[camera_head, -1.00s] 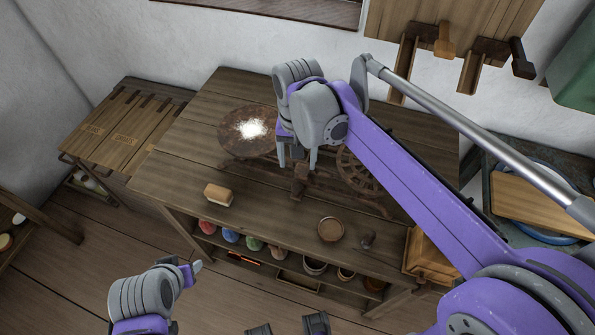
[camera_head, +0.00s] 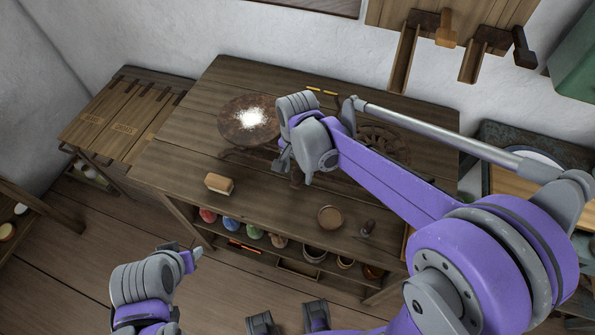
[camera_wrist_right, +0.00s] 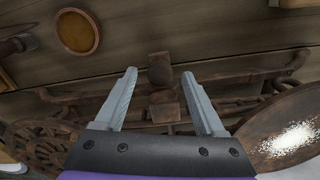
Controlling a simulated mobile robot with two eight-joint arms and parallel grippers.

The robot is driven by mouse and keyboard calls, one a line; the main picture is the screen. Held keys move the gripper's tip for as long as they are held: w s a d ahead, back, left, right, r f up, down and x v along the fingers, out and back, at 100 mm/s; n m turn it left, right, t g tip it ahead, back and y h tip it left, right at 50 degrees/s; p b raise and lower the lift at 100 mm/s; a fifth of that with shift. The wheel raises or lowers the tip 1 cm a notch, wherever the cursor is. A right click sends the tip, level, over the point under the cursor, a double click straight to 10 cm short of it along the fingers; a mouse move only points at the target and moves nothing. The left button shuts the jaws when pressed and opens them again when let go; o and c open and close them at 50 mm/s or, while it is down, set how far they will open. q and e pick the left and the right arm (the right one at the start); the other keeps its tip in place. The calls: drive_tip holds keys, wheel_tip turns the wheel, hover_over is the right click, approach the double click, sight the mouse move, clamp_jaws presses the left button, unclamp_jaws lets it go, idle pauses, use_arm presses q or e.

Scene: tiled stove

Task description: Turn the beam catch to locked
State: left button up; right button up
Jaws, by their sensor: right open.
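A dark wooden balance stands on the workbench (camera_head: 185,160). Its round pan (camera_head: 235,130) bears white powder, and a spoked round part (camera_head: 385,138) is at its other end. My right gripper (camera_head: 294,168) is over the middle of the balance, between pan and spoked part, hiding much of it. In the right wrist view the right gripper (camera_wrist_right: 168,85) is open, with a rounded dark knob (camera_wrist_right: 160,75), probably the beam catch, between and just beyond its fingertips. Whether they touch it I cannot tell. My left gripper (camera_head: 190,260) is low at left, away from the bench; its jaws are unclear.
A wooden brush or block (camera_head: 219,184), a round dish (camera_head: 330,217) and a small handled tool (camera_head: 367,229) lie along the bench's front. Coloured pots (camera_head: 230,223) stand on the shelf below. Wooden brackets (camera_head: 404,60) project from the wall board.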

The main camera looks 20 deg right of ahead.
drive_tip(key=shift+f, duration=0.45)
drive_tip(key=shift+c, duration=0.4)
clamp_jaws()
drive_tip(key=n, duration=0.3)
drive_tip(key=shift+n+b, duration=0.3)
drive_tip(key=shift+n, duration=1.8)
